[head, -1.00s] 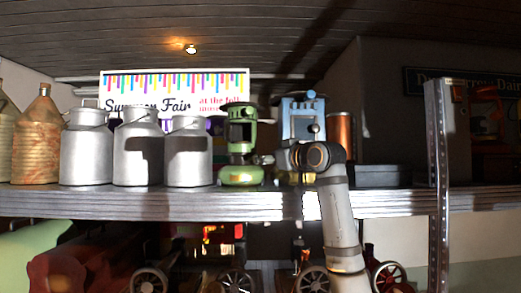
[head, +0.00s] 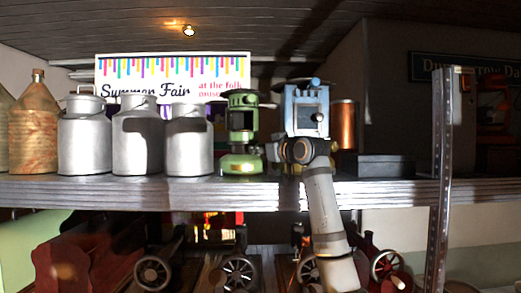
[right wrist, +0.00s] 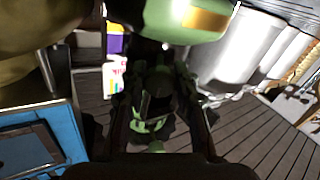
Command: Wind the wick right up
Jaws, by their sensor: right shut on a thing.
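A green paraffin stove (head: 242,125) with a round tank (head: 238,164) stands upright on the shelf. My right gripper (head: 269,152) reaches in at its right side, low down, just above the tank. In the right wrist view, which is upside down, the green tank (right wrist: 185,18) with its brass label is at the top. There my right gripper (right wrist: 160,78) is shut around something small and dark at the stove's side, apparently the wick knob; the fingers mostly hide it. My left gripper is not in view.
A blue stove (head: 306,110) stands close on the right, partly behind my arm; it also shows in the right wrist view (right wrist: 35,140). Milk churns (head: 189,140) stand left of the green stove. A copper cylinder (head: 344,125) and dark box (head: 386,166) are farther right, before a metal post (head: 441,150).

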